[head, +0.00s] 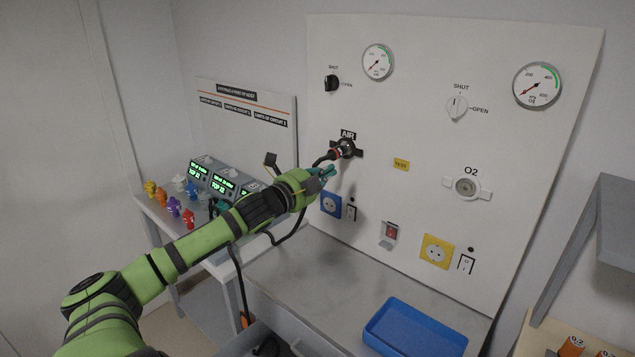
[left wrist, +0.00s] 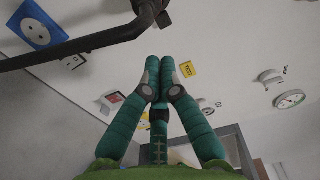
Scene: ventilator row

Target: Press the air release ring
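The air outlet (head: 347,147) is a dark round fitting under the AIR label on the upright panel. A hose plug with a red and pale band (head: 335,154) sits in it, and a black hose runs down from it. I cannot clearly tell the release ring from the dark fitting. My left gripper (head: 326,171) is just below and in front of the outlet. In the left wrist view its teal fingers (left wrist: 160,62) meet at the tips with nothing seen between them. The hose (left wrist: 85,44) and part of the dark fitting (left wrist: 150,10) show beyond the tips. My right gripper is out of view.
The O2 outlet (head: 467,187), two gauges and two knobs are on the panel to the right and above. A blue socket (head: 331,203) is below the air outlet. A blue tray (head: 415,330) lies on the bench. Monitors and coloured fittings (head: 173,206) stand left.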

